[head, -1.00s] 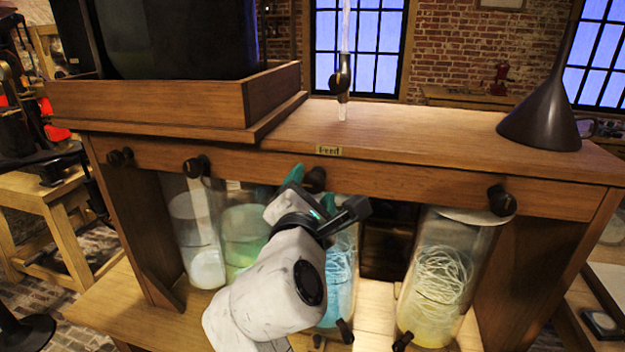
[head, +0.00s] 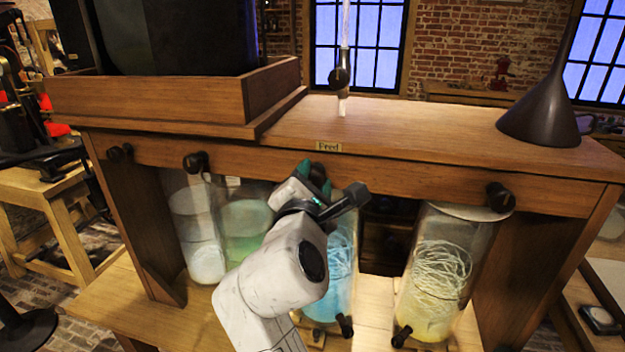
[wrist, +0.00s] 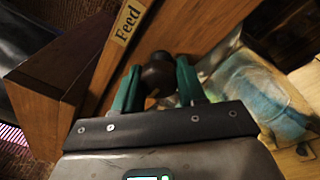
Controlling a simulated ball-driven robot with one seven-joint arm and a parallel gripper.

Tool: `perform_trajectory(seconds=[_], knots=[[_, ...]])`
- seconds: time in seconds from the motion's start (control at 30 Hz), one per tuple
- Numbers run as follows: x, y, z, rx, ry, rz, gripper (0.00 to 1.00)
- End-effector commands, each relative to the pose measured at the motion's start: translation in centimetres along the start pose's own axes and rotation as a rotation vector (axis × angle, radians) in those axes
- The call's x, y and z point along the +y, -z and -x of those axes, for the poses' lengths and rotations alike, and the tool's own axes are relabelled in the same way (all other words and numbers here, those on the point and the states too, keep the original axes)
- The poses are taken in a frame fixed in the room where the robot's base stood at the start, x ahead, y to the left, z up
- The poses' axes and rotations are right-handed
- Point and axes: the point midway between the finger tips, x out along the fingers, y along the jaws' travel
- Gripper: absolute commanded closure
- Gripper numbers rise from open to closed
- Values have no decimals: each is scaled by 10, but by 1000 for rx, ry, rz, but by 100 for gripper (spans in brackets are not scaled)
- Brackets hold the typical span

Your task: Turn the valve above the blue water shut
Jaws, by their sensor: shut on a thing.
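The dark round valve knob (wrist: 158,73) on the bench's front rail is between my gripper's green fingers in the wrist view. My gripper (head: 314,172) is shut on this knob, just below the "Feed" label (head: 328,147). The jar of blue water (head: 338,270) stands below the knob, partly hidden behind my arm in the head view. In the wrist view the blue jar (wrist: 258,98) lies to the right of the fingers. How far the knob is turned cannot be told.
Other dark valves sit on the rail at left (head: 196,162) and right (head: 499,196). A green jar (head: 243,225), a pale jar (head: 200,235) and a yellowish jar (head: 437,275) stand below. A funnel (head: 550,110) and a hanging tap (head: 340,78) are above the bench top.

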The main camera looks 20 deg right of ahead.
Motion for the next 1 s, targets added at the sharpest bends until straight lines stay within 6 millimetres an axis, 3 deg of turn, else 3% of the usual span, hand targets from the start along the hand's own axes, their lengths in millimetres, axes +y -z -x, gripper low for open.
perform_trajectory(seconds=[0.13, 0.47, 1.0], knots=[[-1, 0, 0, 0, 2, 1, 90], [-2, 1, 0, -4, -2, -58, 90], [-3, 3, 0, -38, -33, -495, 90]])
